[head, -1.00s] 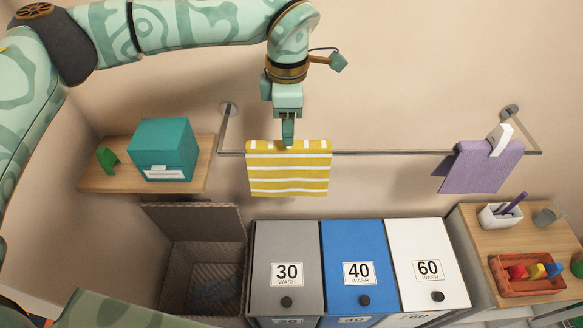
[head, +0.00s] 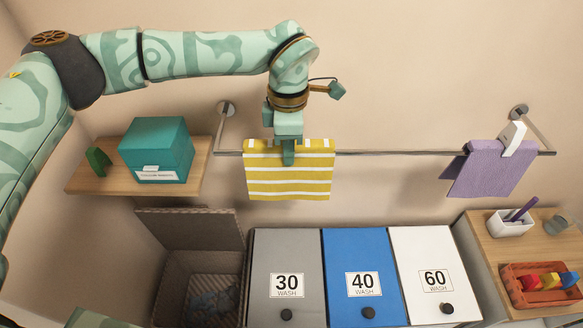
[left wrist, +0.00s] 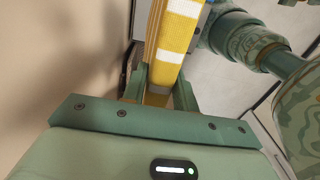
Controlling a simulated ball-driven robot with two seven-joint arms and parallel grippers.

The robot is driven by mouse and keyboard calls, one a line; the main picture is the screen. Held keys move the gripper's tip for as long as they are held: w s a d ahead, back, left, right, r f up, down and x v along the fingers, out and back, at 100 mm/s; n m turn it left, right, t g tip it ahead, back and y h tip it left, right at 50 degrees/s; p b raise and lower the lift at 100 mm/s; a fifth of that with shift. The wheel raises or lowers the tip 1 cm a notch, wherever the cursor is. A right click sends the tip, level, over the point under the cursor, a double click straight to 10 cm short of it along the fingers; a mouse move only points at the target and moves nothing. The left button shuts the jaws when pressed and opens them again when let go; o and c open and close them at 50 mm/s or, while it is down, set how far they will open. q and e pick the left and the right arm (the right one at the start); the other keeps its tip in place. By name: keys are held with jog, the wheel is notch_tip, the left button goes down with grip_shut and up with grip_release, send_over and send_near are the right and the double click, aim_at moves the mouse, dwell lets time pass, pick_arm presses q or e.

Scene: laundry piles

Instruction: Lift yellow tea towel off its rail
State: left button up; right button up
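The yellow tea towel (head: 290,180) with white stripes hangs folded over the wall rail (head: 390,153), near its left end. My left gripper (head: 288,160) points down from above at the middle of the towel's top edge. In the left wrist view the two fingers (left wrist: 160,92) stand apart on either side of the towel (left wrist: 172,42), straddling its fold; I see no clear grip on it. The near finger overlaps the towel's front in the head view. My right gripper is in neither view.
A purple cloth (head: 486,170) with a white clip (head: 513,138) hangs at the rail's right end. A teal box (head: 156,150) stands on the left shelf (head: 90,183). Below are an open brown hamper (head: 190,230) and grey (head: 285,255), blue (head: 357,250) and white (head: 422,250) bins.

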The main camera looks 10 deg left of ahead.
pick_arm(q)
notch_tip(320, 180, up, 16)
jog(key=p, duration=1.1)
jog(key=shift+s+f, duration=0.1)
dwell(0.6)
